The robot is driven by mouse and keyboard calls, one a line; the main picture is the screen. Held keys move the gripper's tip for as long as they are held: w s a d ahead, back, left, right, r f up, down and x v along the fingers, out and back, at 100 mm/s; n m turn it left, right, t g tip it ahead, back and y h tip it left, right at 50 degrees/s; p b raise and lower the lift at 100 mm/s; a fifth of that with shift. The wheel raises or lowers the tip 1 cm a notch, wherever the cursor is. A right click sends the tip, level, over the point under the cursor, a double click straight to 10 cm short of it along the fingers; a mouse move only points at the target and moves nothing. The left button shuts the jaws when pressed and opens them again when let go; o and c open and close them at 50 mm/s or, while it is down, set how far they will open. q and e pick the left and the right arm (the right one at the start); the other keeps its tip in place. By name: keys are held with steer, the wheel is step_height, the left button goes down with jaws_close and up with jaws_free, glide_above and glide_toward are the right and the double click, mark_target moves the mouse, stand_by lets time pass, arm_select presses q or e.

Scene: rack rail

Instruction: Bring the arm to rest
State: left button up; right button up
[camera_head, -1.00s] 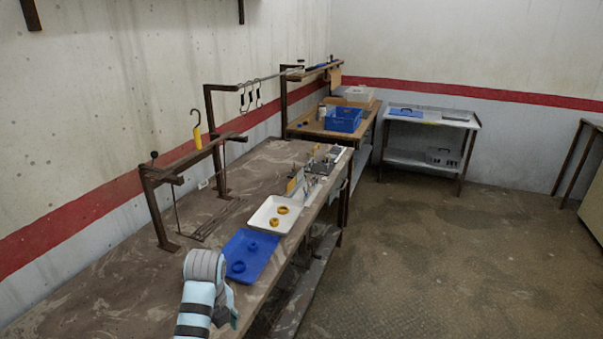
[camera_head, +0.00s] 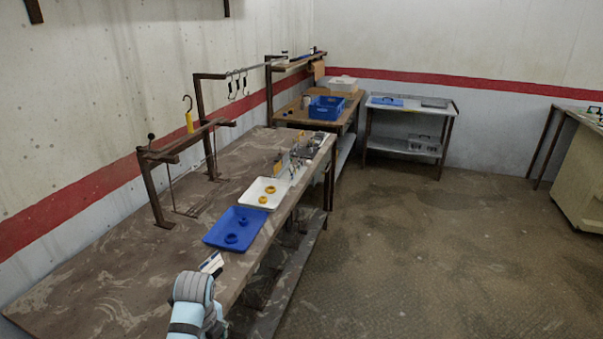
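One of my arms shows at the bottom of the head view as a light blue and grey link, over the near edge of the long workbench (camera_head: 110,285). A blue tray (camera_head: 219,238) with blue rings (camera_head: 232,238) lies farther along. A white tray (camera_head: 254,198) with yellow rings (camera_head: 263,199) lies beyond it.
A brown rack frame (camera_head: 160,190) stands along the wall side, with a yellow-handled hook (camera_head: 189,120) on it. Black hooks (camera_head: 232,88) hang from a rail behind. A wooden table with a blue crate (camera_head: 326,107) and a grey side table (camera_head: 411,109) stand farther back.

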arm_select(q)
steer(key=s+a+f+n+b, duration=0.1)
steer(key=s+f+n+b, duration=0.1)
steer(key=s+f+n, duration=0.9)
steer(key=s+a+f+n+b, duration=0.1)
steer(key=s+f, duration=0.5)
steer(key=f, duration=1.2)
steer(key=s+a+f+n+b, duration=0.1)
steer(key=s+f+n, duration=0.4)
steer(key=s, duration=0.7)
steer(key=s+a+f+n+b, duration=0.1)
steer(key=s+f+n, duration=0.4)
steer(key=s, duration=0.8)
steer(key=shift+s+a+n+h, duration=0.15)
steer(key=shift+a+n+h, duration=0.15)
steer(key=shift+a+n, duration=0.35)
arm_select(e)
steer(key=f, duration=0.5)
steer(key=shift+w, duration=0.25)
arm_select(q)
steer(key=shift+f, duration=0.1)
